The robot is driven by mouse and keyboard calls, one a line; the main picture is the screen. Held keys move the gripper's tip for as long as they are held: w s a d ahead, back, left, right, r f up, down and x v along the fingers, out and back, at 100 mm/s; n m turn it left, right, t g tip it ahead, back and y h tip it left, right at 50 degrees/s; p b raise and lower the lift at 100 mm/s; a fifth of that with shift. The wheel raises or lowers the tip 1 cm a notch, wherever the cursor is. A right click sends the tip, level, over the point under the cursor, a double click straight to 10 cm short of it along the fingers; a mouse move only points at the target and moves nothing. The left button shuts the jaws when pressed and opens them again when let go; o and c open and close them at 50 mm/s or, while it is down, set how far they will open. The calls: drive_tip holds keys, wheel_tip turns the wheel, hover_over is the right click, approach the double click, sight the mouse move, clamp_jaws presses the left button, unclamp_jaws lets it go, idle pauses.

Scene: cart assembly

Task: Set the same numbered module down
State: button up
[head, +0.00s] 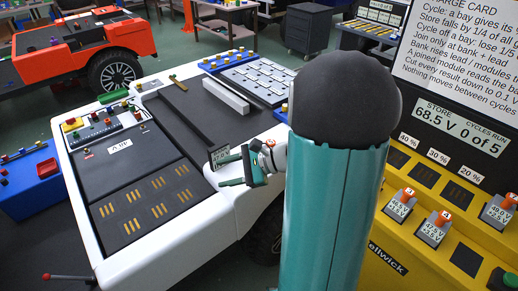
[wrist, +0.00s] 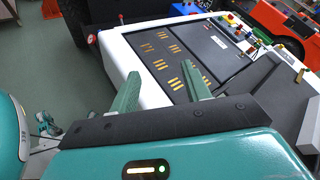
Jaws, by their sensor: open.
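My gripper (head: 238,169) is over the right edge of the white cart (head: 218,218), open, with no module between its green fingers. In the wrist view the two fingers of my gripper (wrist: 162,75) stand apart, with the cart beyond them. Grey modules with orange tops stand on the yellow bench at the right: a left one (head: 401,204), a middle one (head: 434,228) and a right one (head: 498,211). Their numbers are too small to read surely.
The bench has empty dark pads (head: 466,259) and a display (head: 458,126) reading 68.5 V and 0 of 5. A long grey bar (head: 221,94) lies on the cart. A blue box (head: 35,190) stands left, and an orange vehicle (head: 85,45) behind.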

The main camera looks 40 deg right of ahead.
drive_tip(key=d+f+m+t+h, duration=0.2)
drive_tip(key=d+f+m+t, duration=0.15)
drive_tip(key=d, duration=0.35)
drive_tip(key=d+f+m+t+h, duration=0.2)
drive_tip(key=d+m+t, duration=0.1)
drive_tip(key=d+m, duration=0.3)
drive_tip(key=m+t+h, duration=0.3)
drive_tip(key=m+h, duration=0.3)
approach(270, 146)
drive_tip(key=w, duration=0.4)
drive_tip(key=w+f, duration=0.1)
drive_tip(key=w, duration=0.2)
drive_tip(key=w+d, duration=0.1)
drive_tip(key=w, duration=0.3)
drive_tip(key=shift+w+f, duration=0.3)
drive_tip(key=shift+f, duration=0.1)
clamp_jaws()
